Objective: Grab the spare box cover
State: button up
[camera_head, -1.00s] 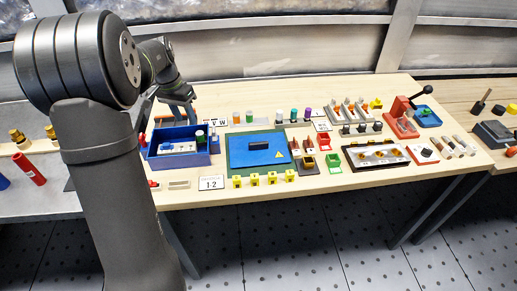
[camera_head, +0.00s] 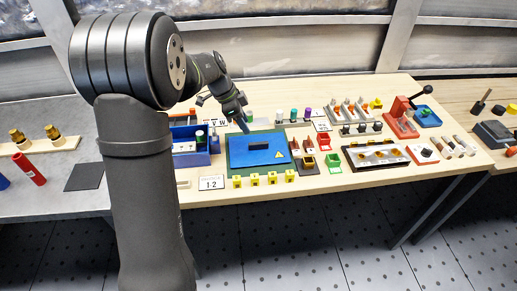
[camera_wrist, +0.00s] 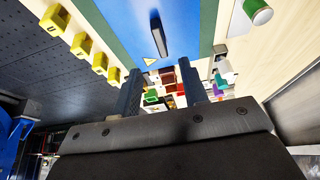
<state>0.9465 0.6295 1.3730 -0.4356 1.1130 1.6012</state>
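The box cover looks to be the flat blue plate (camera_head: 243,158) with a black bar handle (camera_head: 258,147) and a yellow warning triangle. It lies on a dark green mat (camera_head: 231,168) in the middle of the table. The plate also shows at the top of the wrist view (camera_wrist: 128,18), with its handle (camera_wrist: 158,36) ahead of the fingers. My gripper (camera_head: 245,128) is above the back left part of the plate, apart from the handle. In the wrist view its two fingers (camera_wrist: 160,75) are spread with nothing between them.
A blue open box (camera_head: 183,159) stands left of the mat, partly hidden by my arm. Several yellow blocks (camera_head: 263,178) line the mat's front edge. Coloured cylinders (camera_head: 293,115) stand behind it. Small red, yellow and green parts (camera_head: 333,160) lie to the right.

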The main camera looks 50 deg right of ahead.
aim_at(257, 143)
jog(key=x, duration=1)
jog(key=shift+s+d+f, duration=0.15)
jog(key=shift+s+f, duration=0.05)
grip_shut()
